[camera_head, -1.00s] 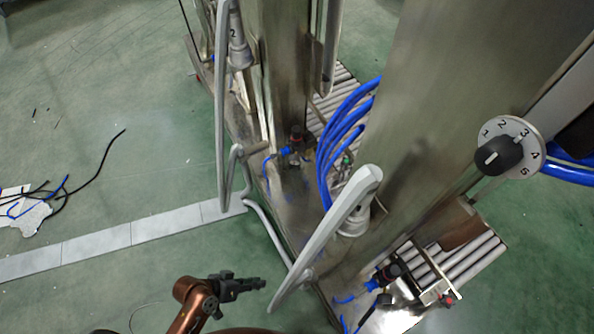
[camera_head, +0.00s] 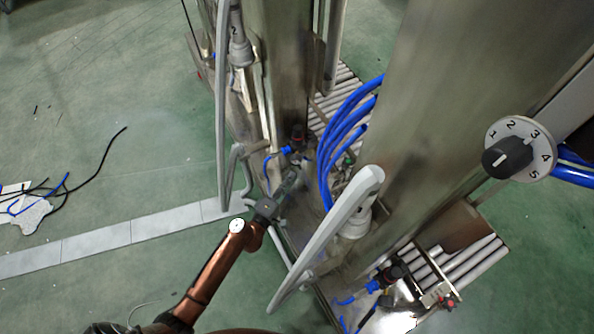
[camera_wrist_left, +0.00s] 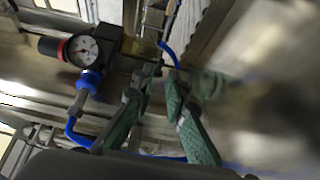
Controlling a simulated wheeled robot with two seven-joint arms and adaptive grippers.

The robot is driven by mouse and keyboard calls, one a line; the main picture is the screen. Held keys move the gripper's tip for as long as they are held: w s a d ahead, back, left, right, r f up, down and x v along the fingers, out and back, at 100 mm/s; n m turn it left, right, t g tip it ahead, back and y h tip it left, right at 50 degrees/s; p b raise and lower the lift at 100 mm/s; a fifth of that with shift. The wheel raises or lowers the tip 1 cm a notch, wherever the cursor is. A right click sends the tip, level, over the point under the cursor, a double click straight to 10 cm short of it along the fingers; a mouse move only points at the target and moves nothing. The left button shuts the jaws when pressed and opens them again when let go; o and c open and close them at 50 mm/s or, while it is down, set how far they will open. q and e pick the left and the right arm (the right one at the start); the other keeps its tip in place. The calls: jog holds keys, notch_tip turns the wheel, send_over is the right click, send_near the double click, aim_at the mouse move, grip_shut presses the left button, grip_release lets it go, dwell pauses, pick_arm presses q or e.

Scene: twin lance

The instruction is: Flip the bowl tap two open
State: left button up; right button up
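My left gripper (camera_head: 288,186) reaches in from the lower left, low beside the steel frame and just below a small regulator (camera_head: 297,138) with a blue fitting. In the left wrist view the two green-padded fingers (camera_wrist_left: 162,78) are apart, with no object clearly held between them. A grey lance fitting marked 2 (camera_head: 238,45) stands at the upper middle. I cannot tell which part is bowl tap two; no tap lever is clear. My right gripper is out of view.
A grey bent handle (camera_head: 335,230) slants close to the right of my left arm. Blue hoses (camera_head: 345,130) curve beside the regulator. A numbered dial (camera_head: 515,150) is on the right. A second regulator (camera_head: 390,273) sits lower right. The green floor (camera_head: 110,80) at left is mostly clear.

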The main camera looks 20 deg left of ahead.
pick_arm(q)
jog(key=w, duration=0.3)
jog(key=w+b, duration=0.1)
jog(key=shift+w+d, duration=0.25)
jog(key=shift+d, duration=0.05)
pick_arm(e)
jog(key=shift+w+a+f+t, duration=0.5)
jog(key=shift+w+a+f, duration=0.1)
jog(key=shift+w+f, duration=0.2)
pick_arm(q)
grip_shut()
jog(key=shift+d, duration=0.15)
